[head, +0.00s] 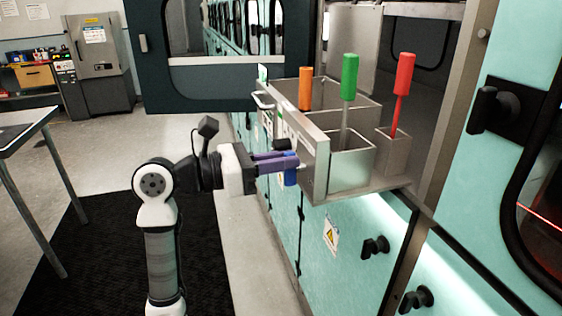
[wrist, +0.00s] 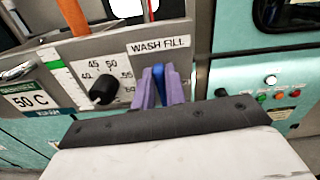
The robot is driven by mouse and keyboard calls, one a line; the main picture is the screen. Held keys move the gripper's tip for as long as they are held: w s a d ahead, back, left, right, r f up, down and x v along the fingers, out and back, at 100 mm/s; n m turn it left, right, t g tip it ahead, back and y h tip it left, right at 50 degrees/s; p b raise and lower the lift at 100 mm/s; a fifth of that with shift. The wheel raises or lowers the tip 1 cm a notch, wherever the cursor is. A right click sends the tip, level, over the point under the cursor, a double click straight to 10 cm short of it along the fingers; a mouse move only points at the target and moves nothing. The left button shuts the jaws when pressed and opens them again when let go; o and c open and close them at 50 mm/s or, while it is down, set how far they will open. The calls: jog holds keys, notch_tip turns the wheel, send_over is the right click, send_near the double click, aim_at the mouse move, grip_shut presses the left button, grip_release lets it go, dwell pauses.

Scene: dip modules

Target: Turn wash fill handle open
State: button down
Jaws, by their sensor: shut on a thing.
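The wash fill handle is blue. In the head view the blue handle (head: 290,177) shows at the front panel of the metal tank unit, between my gripper's fingers. In the wrist view the blue handle (wrist: 158,76) sits just below the "WASH FILL" label (wrist: 159,46). My gripper (head: 283,163) has purple fingers, one on each side of the handle, and is shut on it. The purple fingers also show in the wrist view (wrist: 158,90). The lower part of the handle is hidden by the fingers and the gripper body.
The metal tanks (head: 352,170) hold tools with orange (head: 306,88), green (head: 349,77) and red (head: 404,75) handles. A black dial (wrist: 103,90) is left of the handle. A table (head: 25,132) stands at the left. The floor behind my arm is clear.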

jog(key=n, duration=0.2)
jog(key=n+b, duration=0.1)
jog(key=n, duration=0.1)
jog(key=shift+w+a+f, duration=0.1)
jog(key=shift+w+a, duration=0.05)
jog(key=shift+w, duration=0.2)
jog(key=n, duration=0.1)
jog(key=n+b, duration=0.1)
jog(key=n, duration=0.2)
jog(key=shift+w+a+f+n, duration=0.1)
jog(key=shift+w+f+n, duration=0.15)
jog(key=shift+w+n, duration=0.05)
jog(key=shift+w+f+n+b, duration=0.1)
jog(key=shift+f+n+b, duration=0.15)
jog(key=shift+n, duration=1.1)
jog(key=shift+w+f+n+b, duration=0.15)
jog(key=shift+n+b, duration=0.15)
jog(key=shift+n, duration=1.1)
jog(key=shift+f+n+b, duration=0.2)
jog(key=shift+n+b, duration=0.1)
jog(key=shift+n, duration=1.05)
jog(key=c, duration=1.4)
grip_release()
jog(key=shift+c, duration=0.2)
jog(key=shift+a, duration=0.15)
